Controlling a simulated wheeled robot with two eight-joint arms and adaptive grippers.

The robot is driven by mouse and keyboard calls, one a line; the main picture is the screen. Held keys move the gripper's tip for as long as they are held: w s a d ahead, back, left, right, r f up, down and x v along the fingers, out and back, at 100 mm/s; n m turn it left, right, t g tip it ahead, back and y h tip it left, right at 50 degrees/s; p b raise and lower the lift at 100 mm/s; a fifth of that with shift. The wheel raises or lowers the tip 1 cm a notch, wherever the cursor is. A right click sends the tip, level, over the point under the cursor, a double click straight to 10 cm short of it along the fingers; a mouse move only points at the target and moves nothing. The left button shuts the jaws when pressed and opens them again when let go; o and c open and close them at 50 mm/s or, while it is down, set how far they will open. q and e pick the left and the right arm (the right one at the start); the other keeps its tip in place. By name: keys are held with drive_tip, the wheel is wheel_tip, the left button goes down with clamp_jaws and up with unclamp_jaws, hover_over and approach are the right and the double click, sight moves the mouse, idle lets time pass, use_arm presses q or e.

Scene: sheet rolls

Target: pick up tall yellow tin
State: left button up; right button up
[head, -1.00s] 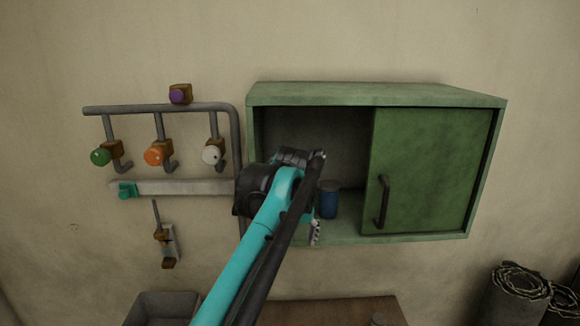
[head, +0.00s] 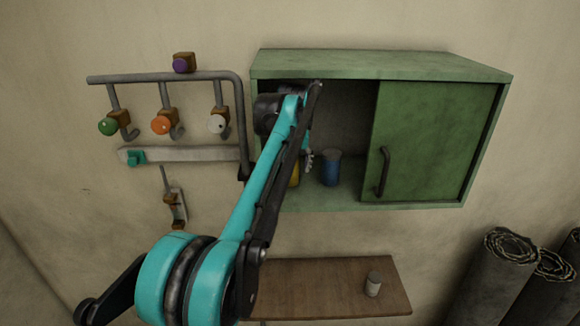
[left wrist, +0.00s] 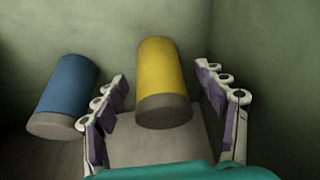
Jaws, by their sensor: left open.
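The tall yellow tin (left wrist: 162,75) stands in the green cabinet and shows between the two fingers of my left gripper (left wrist: 165,112) in the left wrist view. The gripper is open, with one finger on each side of the tin. Whether the fingers touch it, I cannot tell. In the head view my left arm hides most of the yellow tin (head: 295,174), and only a sliver shows. The left gripper (head: 308,160) is mostly hidden there too. My right gripper is not in view.
A blue tin (head: 331,168) stands just right of the yellow one, and left of it in the wrist view. The green sliding door (head: 430,140) covers the cabinet's right part. Pipes with coloured knobs (head: 160,124) are at left. A wooden table (head: 330,285) holds a small tin (head: 373,284).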

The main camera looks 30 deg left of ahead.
sight(290, 170)
use_arm(q)
drive_tip(key=w+f, duration=0.1)
drive_tip(key=w+a+f, duration=0.1)
drive_tip(key=f, duration=0.1)
drive_tip(key=shift+w+a+f, duration=0.1)
drive_tip(key=shift+a, duration=0.1)
drive_tip(key=shift+s+d, duration=0.15)
drive_tip(key=shift+s, duration=0.05)
drive_tip(key=c, duration=1.5)
drive_tip(key=shift+c, duration=0.2)
